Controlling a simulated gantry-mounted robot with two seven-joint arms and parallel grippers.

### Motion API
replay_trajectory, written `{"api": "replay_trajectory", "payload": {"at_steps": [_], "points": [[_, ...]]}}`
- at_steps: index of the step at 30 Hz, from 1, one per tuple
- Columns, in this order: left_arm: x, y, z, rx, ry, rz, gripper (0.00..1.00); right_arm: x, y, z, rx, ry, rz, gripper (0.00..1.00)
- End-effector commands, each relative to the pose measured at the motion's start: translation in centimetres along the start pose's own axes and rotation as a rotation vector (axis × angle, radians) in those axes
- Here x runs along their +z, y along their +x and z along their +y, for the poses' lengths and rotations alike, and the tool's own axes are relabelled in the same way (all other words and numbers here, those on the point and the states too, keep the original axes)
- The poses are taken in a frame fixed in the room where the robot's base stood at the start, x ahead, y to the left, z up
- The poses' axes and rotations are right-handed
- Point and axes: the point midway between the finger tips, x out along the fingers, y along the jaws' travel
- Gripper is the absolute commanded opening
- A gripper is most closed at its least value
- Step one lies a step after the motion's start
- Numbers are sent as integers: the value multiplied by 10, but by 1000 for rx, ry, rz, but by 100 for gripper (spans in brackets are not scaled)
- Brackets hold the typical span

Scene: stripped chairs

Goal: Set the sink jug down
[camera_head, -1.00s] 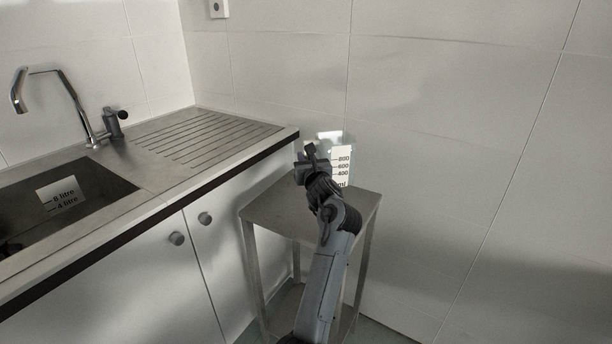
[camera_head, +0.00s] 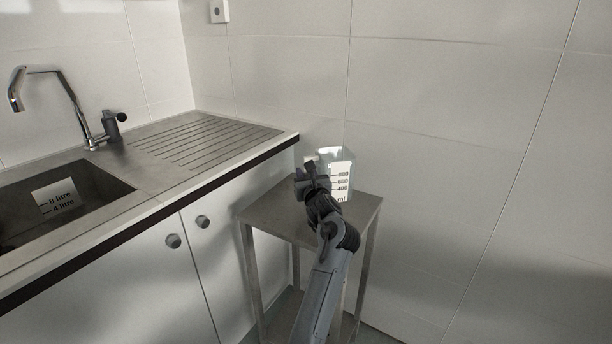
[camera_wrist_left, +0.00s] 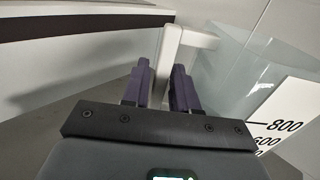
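The jug (camera_head: 343,178) is clear, with a white label reading 800, 600 and 400 ml. It is upright over the back of a small metal side table (camera_head: 274,220); I cannot tell whether its base touches the top, because my arm covers part of it. My left gripper (camera_head: 309,172) is at the jug's left side. In the left wrist view, its two dark purple fingers (camera_wrist_left: 160,88) stand on either side of the white handle (camera_wrist_left: 168,50), closed on it. The jug's clear wall and label (camera_wrist_left: 285,125) fill the right. My right gripper is not in view.
A counter with a ribbed draining board (camera_head: 205,138) stands left of the table, higher than its top. The sink (camera_head: 95,185) holds a label reading 8 litre and 4 litre (camera_head: 56,198). A tap (camera_head: 70,95) rises behind. Tiled wall (camera_head: 450,150) closes the back and right.

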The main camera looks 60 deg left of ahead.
Motion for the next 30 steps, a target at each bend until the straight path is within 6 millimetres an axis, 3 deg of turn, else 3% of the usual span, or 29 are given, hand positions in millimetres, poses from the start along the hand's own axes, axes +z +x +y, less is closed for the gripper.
{"api": "replay_trajectory", "payload": {"at_steps": [3, 16, 30], "points": [[0, 0, 0, 0, 0, 0, 45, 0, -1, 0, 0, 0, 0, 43], [6, -2, 0, -1, 2, 0, 45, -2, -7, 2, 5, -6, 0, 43], [5, -82, -1, -3, -1, 2, 45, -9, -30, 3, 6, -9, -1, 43]]}}
